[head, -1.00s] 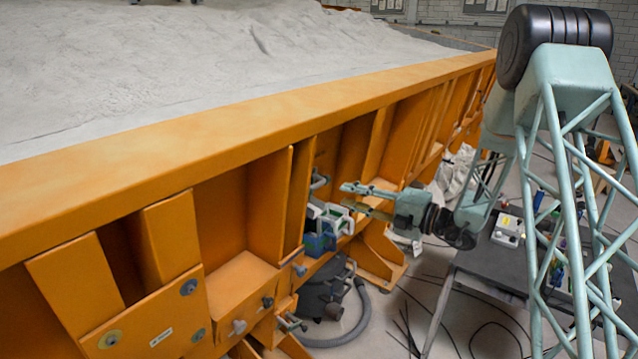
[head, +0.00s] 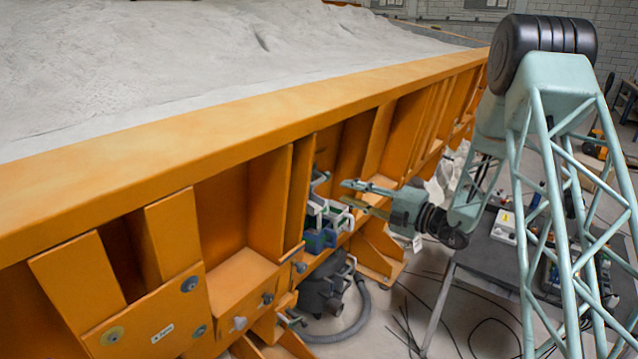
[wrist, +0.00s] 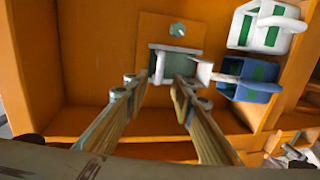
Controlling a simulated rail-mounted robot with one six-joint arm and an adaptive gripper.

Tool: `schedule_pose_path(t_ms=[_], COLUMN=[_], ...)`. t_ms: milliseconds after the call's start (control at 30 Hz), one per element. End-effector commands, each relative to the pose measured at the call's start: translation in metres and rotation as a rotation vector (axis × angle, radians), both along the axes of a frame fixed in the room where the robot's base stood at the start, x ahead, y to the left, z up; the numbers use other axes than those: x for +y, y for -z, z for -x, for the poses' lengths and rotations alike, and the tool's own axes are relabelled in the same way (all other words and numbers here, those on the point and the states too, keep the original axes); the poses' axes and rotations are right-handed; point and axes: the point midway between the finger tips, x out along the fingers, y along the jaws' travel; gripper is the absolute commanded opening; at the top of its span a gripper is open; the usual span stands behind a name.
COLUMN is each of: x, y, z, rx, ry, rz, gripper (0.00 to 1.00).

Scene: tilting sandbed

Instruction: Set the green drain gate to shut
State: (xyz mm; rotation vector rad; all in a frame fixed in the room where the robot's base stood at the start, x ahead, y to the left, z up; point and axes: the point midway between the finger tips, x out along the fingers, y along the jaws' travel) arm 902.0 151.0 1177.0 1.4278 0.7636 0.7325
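In the wrist view, a grey-green gate fitting (wrist: 172,62) sits on an orange plate with a green disc (wrist: 177,30) above it. I take this fitting for the green drain gate. A pale bar or flap (wrist: 201,71) sticks out at its right side. My gripper (wrist: 160,88) is open, its two long fingers apart, with the fitting between and just beyond their tips. Contact cannot be told. In the head view, my gripper (head: 346,193) points left at the orange frame, close to the white, blue and green fittings; the gate itself is hard to make out there.
Right of the gate are a white box with green stripes (wrist: 265,26) and a blue box with green (wrist: 248,92). Orange ribs (head: 268,200) wall in the bay. A dark drum with a hose (head: 325,290) stands below. A grey table (head: 505,265) is at right.

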Motion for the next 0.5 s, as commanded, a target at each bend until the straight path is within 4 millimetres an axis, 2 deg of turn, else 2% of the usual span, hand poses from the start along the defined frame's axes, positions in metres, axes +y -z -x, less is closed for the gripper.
schedule_pose_path(t_ms=[500], x=[0.050], y=[0.001], z=[-0.034], rx=[-0.001], ry=[-0.001], rz=[0.000], gripper=[0.23])
